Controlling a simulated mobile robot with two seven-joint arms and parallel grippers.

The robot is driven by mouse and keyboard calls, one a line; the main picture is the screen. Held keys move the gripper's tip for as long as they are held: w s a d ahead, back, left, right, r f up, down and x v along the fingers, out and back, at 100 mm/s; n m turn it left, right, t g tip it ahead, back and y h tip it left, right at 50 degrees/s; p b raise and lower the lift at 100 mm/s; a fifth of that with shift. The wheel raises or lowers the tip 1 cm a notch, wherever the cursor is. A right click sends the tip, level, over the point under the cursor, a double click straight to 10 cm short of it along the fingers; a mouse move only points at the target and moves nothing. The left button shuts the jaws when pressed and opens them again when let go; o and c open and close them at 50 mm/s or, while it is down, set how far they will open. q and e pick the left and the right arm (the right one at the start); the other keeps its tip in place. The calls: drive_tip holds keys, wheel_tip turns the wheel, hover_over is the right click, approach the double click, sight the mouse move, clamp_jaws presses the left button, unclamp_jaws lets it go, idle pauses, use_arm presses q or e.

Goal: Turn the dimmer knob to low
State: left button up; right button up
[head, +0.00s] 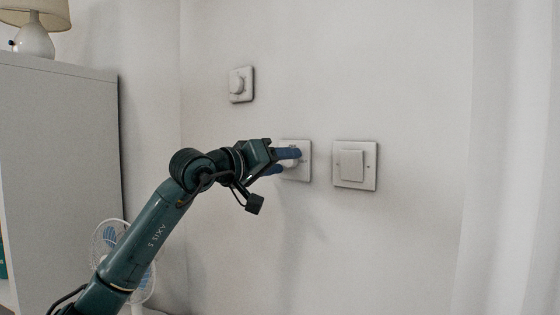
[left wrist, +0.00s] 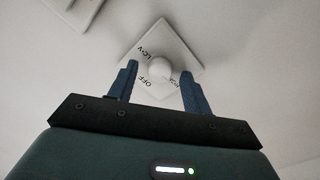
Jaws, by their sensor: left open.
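The dimmer knob (left wrist: 159,68) is a small round white knob on a square white wall plate (left wrist: 165,40). The plate carries the marks LOW and OFF and a third mark partly hidden by a finger. I cannot make out where the knob points. In the head view the plate (head: 305,174) is partly covered by my left gripper (head: 291,161). My left gripper is open, its two blue fingers on either side of the knob in the left wrist view, with gaps showing; I cannot tell how deep they reach. My right gripper is out of view.
A wide square switch (head: 351,163) sits close to the right of the plate. A cabinet (head: 62,170) with a lamp (head: 36,35) and a fan (head: 110,238) are at the left, a curtain (head: 510,150) at the right.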

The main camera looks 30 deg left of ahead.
use_arm(q)
drive_tip(key=c, duration=1)
drive_tip(key=shift+o, duration=0.2)
